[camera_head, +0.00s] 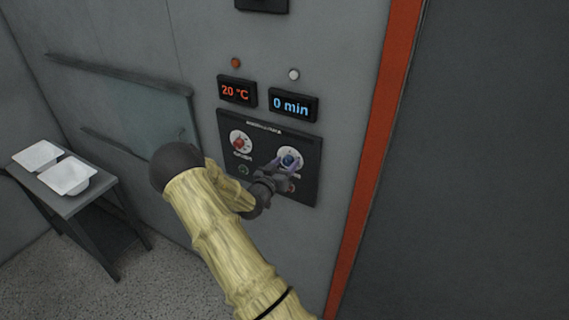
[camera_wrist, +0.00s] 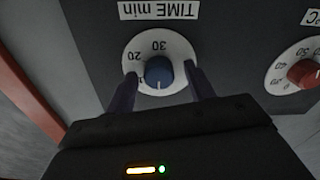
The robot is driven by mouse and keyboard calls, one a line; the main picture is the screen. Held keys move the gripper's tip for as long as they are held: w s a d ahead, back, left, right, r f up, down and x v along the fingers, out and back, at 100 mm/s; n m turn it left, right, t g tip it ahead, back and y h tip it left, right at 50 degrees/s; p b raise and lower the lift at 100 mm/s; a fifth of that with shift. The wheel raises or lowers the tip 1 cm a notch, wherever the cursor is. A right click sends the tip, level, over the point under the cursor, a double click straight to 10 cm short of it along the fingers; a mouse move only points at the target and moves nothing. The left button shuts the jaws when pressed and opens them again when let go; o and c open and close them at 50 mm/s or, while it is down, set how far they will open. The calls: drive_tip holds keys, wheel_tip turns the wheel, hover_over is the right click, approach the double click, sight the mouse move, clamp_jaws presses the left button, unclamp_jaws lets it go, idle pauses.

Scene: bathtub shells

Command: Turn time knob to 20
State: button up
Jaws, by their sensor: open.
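The blue time knob (camera_wrist: 159,71) sits on a white dial under a "TIME min" label in the wrist view, where the picture is upside down. The numbers 20 and 30 show on the dial. My gripper (camera_wrist: 160,84) is open, with one finger on each side of the knob and visible gaps between. In the head view the time knob (camera_head: 290,159) is on the right of the dark control panel, with my gripper (camera_head: 283,170) at it. The time display (camera_head: 293,106) reads "0 min". The lower part of the dial is hidden by my gripper.
A red knob (camera_head: 240,142) is left of the time knob on the panel (camera_head: 310,150). The temperature display (camera_head: 237,90) reads 20 °C. A small table (camera_head: 68,205) with two white trays stands at the left. An orange strip (camera_head: 384,110) runs right of the panel.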

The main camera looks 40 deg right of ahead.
drive_tip(key=shift+c, duration=0.4)
drive_tip(key=c, duration=0.9)
